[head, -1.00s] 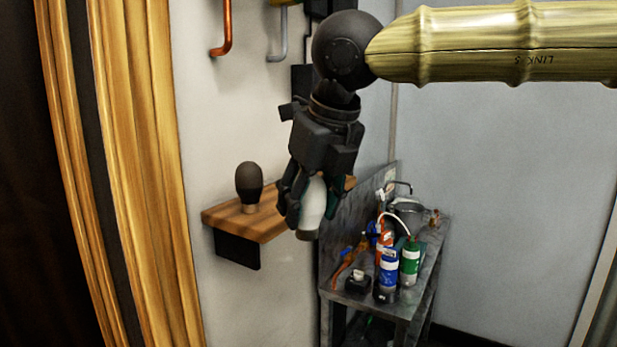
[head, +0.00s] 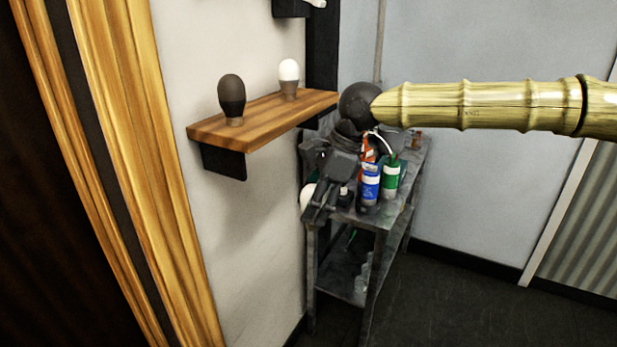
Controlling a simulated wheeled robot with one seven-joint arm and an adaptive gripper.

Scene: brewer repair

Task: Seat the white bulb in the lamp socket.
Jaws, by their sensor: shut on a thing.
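My gripper (head: 319,207) is shut on a white bulb (head: 306,194) and points downward by the near left corner of the metal cart. Only the rounded left part of this bulb shows; the fingers hide the rest. A small black block (head: 346,198) on the cart just right of the gripper is partly hidden; it may be the lamp socket, but I cannot tell for sure. A second white bulb (head: 289,71) stands upright on the wooden shelf.
The wooden wall shelf (head: 255,126) also bears a dark bulb (head: 231,93). Blue (head: 370,182) and green (head: 390,178) bottles stand on the cart (head: 377,217), close right of the gripper. Floor right of the cart is clear.

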